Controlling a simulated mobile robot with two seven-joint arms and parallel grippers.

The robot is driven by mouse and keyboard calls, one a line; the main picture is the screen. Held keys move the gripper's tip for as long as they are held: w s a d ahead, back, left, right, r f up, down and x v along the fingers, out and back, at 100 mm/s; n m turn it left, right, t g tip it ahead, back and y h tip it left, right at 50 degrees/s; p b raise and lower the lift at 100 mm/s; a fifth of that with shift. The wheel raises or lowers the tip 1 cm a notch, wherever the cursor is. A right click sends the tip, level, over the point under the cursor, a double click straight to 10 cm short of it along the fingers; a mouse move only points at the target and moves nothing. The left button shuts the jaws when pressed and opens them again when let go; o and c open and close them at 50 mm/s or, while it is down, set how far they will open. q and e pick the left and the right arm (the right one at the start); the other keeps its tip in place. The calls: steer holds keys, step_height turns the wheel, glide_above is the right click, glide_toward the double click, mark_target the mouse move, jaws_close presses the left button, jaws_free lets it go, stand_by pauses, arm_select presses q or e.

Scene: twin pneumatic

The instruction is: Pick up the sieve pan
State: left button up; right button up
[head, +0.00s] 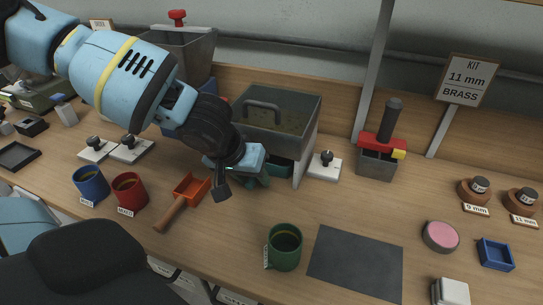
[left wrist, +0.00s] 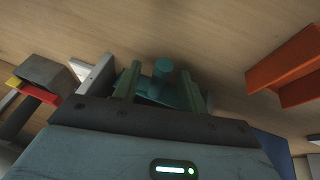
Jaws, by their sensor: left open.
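A teal pan (head: 281,167), which I take to be the sieve pan, sits in the low opening under a grey hopper box; the hopper and my gripper hide much of it. In the left wrist view a teal round knob or handle (left wrist: 162,68) stands between my fingers. My left gripper (head: 262,180) is at the front of the opening, low over the bench. It is open, with one finger on each side of the knob (left wrist: 162,88); I cannot tell whether they touch it. My right gripper is not in view.
The grey hopper (head: 308,130) stands just behind the gripper. An orange scoop (head: 188,188), red mug (head: 129,192) and blue mug (head: 91,184) are to the left. A green mug (head: 285,247) and dark mat (head: 356,262) are in front. A red-topped press (head: 379,150) stands right.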

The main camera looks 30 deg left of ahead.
arm_select(q)
steer(key=shift+c, duration=0.2)
steer(key=c, duration=0.7)
jaws_close()
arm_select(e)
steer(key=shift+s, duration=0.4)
arm_select(q)
steer(key=shift+r, duration=0.1)
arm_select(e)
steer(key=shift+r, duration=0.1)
